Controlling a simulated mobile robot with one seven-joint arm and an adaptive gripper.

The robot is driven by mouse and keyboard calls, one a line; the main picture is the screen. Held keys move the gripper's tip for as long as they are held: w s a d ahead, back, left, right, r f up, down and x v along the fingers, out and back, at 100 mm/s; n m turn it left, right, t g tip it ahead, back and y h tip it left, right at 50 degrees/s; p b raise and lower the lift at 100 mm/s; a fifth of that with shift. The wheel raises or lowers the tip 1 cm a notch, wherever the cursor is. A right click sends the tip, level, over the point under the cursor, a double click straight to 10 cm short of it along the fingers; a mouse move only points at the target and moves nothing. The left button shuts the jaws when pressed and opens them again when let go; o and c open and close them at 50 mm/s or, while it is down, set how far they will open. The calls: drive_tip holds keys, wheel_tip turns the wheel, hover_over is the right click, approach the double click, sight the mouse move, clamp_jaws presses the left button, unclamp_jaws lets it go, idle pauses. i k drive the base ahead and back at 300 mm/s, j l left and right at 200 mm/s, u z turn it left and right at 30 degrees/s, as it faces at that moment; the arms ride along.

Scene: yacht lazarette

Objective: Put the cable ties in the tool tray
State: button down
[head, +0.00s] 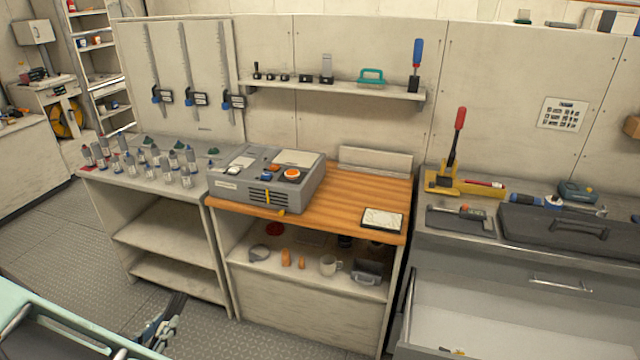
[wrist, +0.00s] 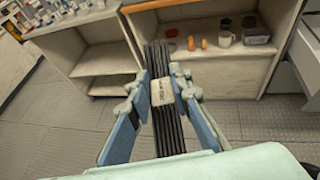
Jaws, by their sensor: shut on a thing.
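The cable ties are a bundle of long black strips with a pale label band; they show upright in the wrist view (wrist: 165,125) and low at the left in the head view (head: 176,306). My gripper (wrist: 162,92) is shut on the bundle at its label, one blue-grey finger on each side. In the head view my gripper (head: 158,332) is low over the floor, in front of the benches. A shallow dark grey tray (head: 478,230) with a small tool in it lies on the right-hand counter; I cannot tell for sure that it is the tool tray.
A grey machine (head: 240,190) and a white framed pad (head: 382,219) are on the wooden worktop (head: 340,195). Several bottles crowd the left bench (head: 150,175). A black case (head: 570,232) lies right of the tray. An open drawer (head: 500,310) juts out below the right counter.

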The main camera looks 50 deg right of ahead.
sight(539, 226)
drive_tip(key=i+z, duration=0.15)
drive_tip(key=z, duration=0.35)
drive_tip(key=i+j+z, duration=0.1)
drive_tip(key=z, duration=0.4)
drive_tip(key=i+z, duration=0.1)
drive_tip(key=z, duration=0.3)
drive_tip(key=i+z, duration=0.1)
drive_tip(key=z, duration=0.3)
drive_tip(key=i+j+z, duration=0.1)
drive_tip(key=z, duration=0.3)
drive_tip(key=j+z, duration=0.15)
drive_tip(key=z, duration=0.25)
drive_tip(key=i+j+z, duration=0.1)
drive_tip(key=z, duration=0.3)
drive_tip(key=i+j+z, duration=0.1)
drive_tip(key=z, duration=0.35)
drive_tip(key=i+j+z, duration=0.1)
drive_tip(key=j+z, duration=0.55)
drive_tip(key=i+j+z, duration=0.1)
drive_tip(key=z, duration=0.2)
drive_tip(key=i+j, duration=0.1)
drive_tip(key=j, duration=0.2)
drive_tip(key=j+z, duration=0.1)
drive_tip(key=j, duration=0.2)
drive_tip(key=i, duration=0.05)
